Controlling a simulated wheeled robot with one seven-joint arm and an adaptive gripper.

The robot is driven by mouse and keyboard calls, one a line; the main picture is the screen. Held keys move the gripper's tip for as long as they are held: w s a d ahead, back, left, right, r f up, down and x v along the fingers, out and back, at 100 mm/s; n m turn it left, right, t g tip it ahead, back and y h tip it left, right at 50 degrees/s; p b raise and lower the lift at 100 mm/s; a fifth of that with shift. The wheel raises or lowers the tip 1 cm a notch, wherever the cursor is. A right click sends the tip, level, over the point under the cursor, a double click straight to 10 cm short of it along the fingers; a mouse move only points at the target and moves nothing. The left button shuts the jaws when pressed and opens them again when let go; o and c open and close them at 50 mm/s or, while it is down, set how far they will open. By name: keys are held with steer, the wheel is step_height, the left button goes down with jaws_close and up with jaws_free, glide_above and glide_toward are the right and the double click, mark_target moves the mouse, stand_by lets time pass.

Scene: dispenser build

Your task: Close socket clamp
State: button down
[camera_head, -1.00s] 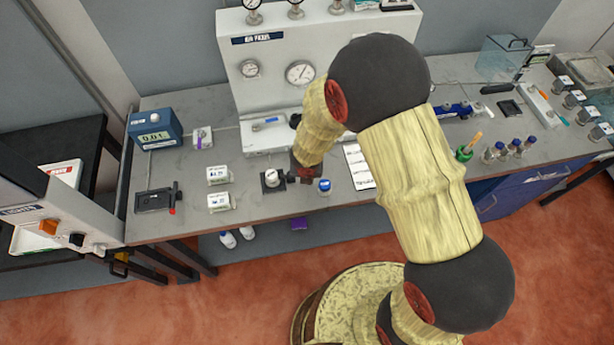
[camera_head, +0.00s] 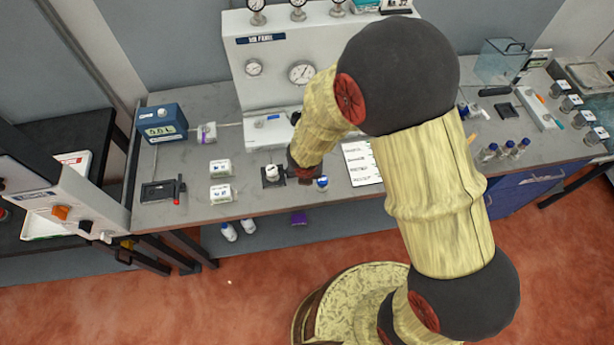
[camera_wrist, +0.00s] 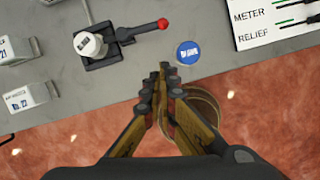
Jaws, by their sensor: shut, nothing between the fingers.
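The socket clamp (camera_wrist: 100,45) has a black square base holding a white cylinder (camera_wrist: 90,44). Its black lever (camera_wrist: 138,32) points right and ends in a red knob (camera_wrist: 163,23). In the head view the clamp (camera_head: 273,176) stands on the bench left of my gripper, and the gripper hides part of its lever side. My gripper (camera_wrist: 162,72) is shut and empty. In the wrist view its fingertips lie below the red knob and left of a blue-capped vial, apart from both in the picture. The fingertips are hard to make out in the head view.
The blue-capped vial (camera_wrist: 188,53) stands close to my fingertips. White labelled boxes (camera_head: 221,193) are left of the clamp. Another black device with a red-tipped lever (camera_head: 160,191) lies farther left. A white instruction sheet (camera_head: 361,163) is to the right. The bench front edge is close.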

steer(key=p+v, duration=0.1)
steer(key=v, duration=0.2)
steer(key=shift+d+r, duration=0.1)
stand_by(0.5)
